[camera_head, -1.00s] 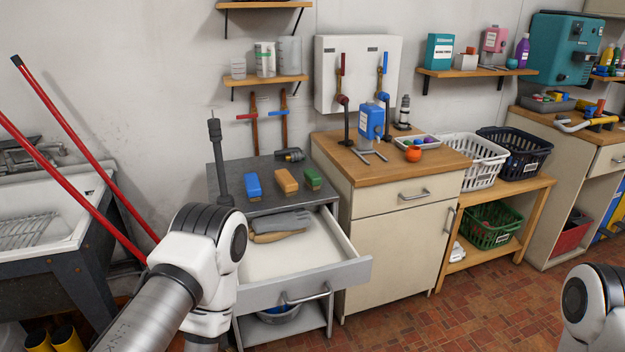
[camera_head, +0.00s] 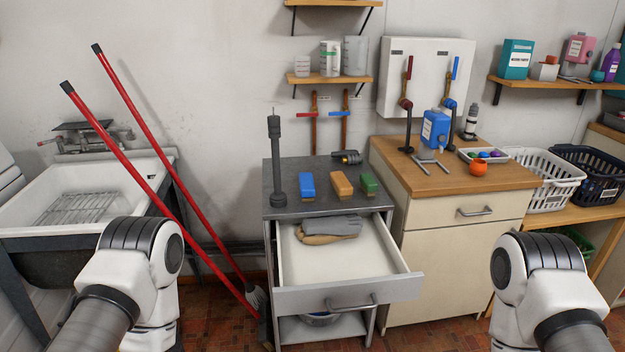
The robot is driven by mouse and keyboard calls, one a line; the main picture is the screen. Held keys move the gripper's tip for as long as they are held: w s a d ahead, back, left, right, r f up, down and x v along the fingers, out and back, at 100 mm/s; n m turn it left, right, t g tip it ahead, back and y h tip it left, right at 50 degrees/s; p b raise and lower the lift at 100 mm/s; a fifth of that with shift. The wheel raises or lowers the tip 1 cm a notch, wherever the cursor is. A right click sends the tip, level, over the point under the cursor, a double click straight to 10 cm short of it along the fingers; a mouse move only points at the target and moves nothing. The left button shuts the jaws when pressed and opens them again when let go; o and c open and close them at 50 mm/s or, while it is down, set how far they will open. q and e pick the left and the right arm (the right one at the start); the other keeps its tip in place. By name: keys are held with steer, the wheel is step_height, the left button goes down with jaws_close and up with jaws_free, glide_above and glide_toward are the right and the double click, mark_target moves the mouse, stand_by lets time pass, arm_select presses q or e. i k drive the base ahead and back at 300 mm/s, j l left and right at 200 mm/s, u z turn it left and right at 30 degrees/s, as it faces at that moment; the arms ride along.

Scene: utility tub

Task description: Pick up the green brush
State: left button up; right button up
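The green brush (camera_head: 369,184) lies on the grey cabinet top (camera_head: 284,202), the rightmost of three brushes in a row. An orange-brown brush (camera_head: 342,184) lies to its left and a blue brush (camera_head: 307,186) farther left. My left arm shows at the lower left and my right arm at the lower right, both well apart from the brushes. Neither gripper is in the picture.
The cabinet's drawer (camera_head: 350,291) stands open below the brushes, with grey gloves (camera_head: 330,229) inside. A dark upright rod (camera_head: 275,165) stands at the cabinet's left. Red-handled poles (camera_head: 150,165) lean by the white tub (camera_head: 25,212). A wooden-topped cabinet (camera_head: 440,180) adjoins on the right.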

mark_target(369, 186)
steer(key=i+l+u, duration=0.2)
steer(key=l, duration=0.25)
steer(key=i+l+u, duration=0.2)
steer(key=l, duration=0.3)
steer(key=i+l+u, duration=0.2)
steer(key=l, duration=0.3)
steer(key=l+u, duration=0.25)
steer(key=l, duration=0.25)
steer(key=i+l+u, duration=0.2)
steer(key=l, duration=0.4)
steer(key=k+j, duration=0.05)
steer(key=k, duration=0.05)
